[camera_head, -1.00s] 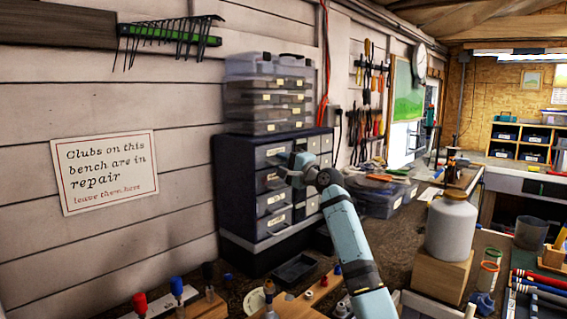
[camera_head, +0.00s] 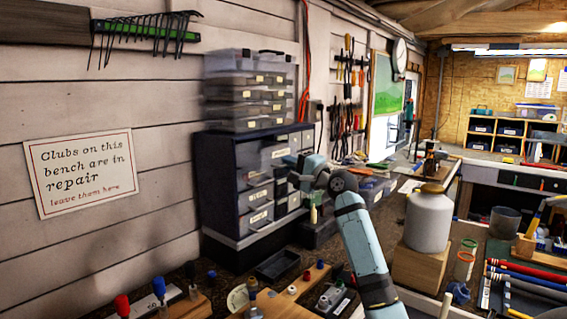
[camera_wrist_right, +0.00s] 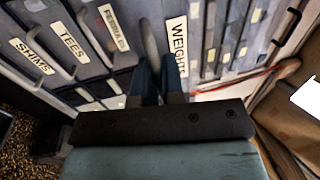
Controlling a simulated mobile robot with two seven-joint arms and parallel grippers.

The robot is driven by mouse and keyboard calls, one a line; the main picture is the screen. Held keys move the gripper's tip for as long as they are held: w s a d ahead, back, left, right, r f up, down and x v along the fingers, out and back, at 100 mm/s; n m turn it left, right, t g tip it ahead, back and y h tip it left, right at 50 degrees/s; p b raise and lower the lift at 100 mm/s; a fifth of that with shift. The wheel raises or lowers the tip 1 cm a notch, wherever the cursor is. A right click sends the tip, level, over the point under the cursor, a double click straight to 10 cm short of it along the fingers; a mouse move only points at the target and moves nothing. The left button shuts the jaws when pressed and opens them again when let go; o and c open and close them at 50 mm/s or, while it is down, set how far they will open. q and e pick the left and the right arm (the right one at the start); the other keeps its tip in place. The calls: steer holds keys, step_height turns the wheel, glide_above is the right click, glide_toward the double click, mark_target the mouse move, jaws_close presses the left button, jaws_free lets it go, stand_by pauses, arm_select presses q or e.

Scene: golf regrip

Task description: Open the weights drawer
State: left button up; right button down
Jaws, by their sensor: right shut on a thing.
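The weights drawer is in the dark small-parts cabinet (camera_head: 222,185) against the wall. In the right wrist view its front carries the WEIGHTS label (camera_wrist_right: 177,45), and it looks nearer than the neighbouring drawer fronts. In the head view the drawer front (camera_head: 278,153) stands out from the cabinet. My right gripper (camera_head: 292,172) is at this front. In the wrist view its dark fingers (camera_wrist_right: 159,82) are shut on the drawer's pale handle (camera_wrist_right: 150,38), left of the label; the exact contact is partly hidden. My left gripper is not in view.
Drawers labelled FERRULES (camera_wrist_right: 113,27), TEES (camera_wrist_right: 72,47) and SHIMS (camera_wrist_right: 30,58) are beside it. Clear organiser boxes (camera_head: 245,95) sit on the cabinet. A black tray (camera_head: 277,265) lies below. A white jar (camera_head: 428,218) on a wooden block stands right of my arm.

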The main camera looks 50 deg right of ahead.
steer(key=c, duration=1.3)
jaws_free()
steer(key=shift+o, duration=0.2)
steer(key=b+v, duration=0.1)
steer(key=v, duration=1.2)
steer(key=shift+s+b, duration=0.35)
steer(key=shift+s, duration=0.05)
steer(key=shift+s+f, duration=0.1)
steer(key=shift+f, duration=0.05)
